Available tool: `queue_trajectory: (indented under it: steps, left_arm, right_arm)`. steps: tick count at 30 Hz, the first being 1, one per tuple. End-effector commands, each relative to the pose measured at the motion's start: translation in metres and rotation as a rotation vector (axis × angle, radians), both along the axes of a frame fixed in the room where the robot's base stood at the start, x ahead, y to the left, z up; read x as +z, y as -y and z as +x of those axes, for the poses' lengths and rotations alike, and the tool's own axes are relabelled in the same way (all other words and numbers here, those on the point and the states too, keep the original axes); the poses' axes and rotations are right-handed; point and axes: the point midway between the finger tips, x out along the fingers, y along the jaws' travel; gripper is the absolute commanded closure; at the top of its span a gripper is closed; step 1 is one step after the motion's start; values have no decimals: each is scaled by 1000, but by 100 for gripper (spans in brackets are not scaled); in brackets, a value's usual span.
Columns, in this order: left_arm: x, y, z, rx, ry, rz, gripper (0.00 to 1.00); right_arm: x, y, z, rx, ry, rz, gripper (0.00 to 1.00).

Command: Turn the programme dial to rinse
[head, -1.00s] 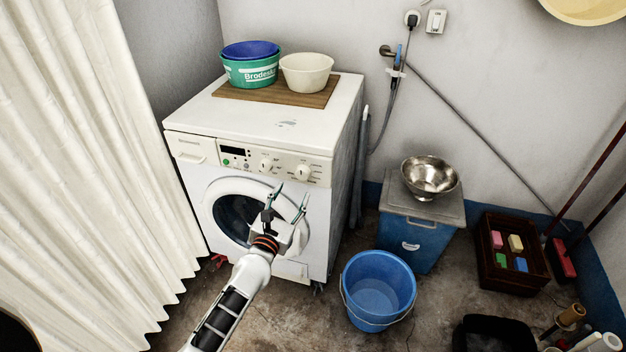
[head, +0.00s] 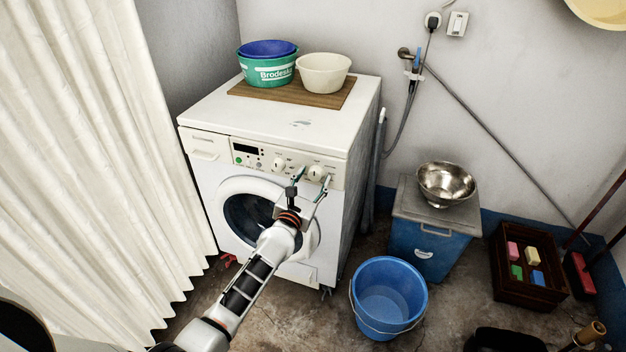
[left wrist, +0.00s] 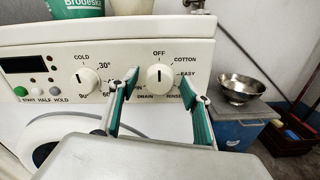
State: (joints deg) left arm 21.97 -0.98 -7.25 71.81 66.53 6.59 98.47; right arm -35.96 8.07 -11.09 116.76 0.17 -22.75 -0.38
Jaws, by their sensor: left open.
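The washing machine (head: 262,120) stands against the wall with its control panel facing me. The programme dial (left wrist: 160,77) is the right one of two round white dials. It is labelled OFF at the top, with COTTON, EASY and RINSE down its right side and DRAIN and SPIN at lower left. Its dark mark seems to point up toward OFF. It also shows in the head view (head: 317,173). My left gripper (left wrist: 164,86) is open, its green-padded fingers either side of the dial in the picture; contact cannot be told. My right gripper is out of view.
The temperature dial (left wrist: 84,79) sits left of the programme dial, with buttons (left wrist: 38,91) farther left. A board (head: 290,92) with basins lies on the machine. A blue bucket (head: 388,297) and a blue bin (head: 420,243) stand at right; a curtain (head: 90,140) hangs at left.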

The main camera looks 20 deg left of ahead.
Motion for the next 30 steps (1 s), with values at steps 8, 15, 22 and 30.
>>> queue_trajectory:
  steps: [8,15,22,30]
  left_arm:
    - [0,0,0,0,0,0,91]
    - [0,0,0,0,1,16,91]
    - [0,1,0,-1,4,114,90]
    - [1,1,0,-1,11,338,90]
  right_arm:
    - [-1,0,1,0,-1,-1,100]
    - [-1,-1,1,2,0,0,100]
    - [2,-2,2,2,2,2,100]
    - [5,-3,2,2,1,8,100]
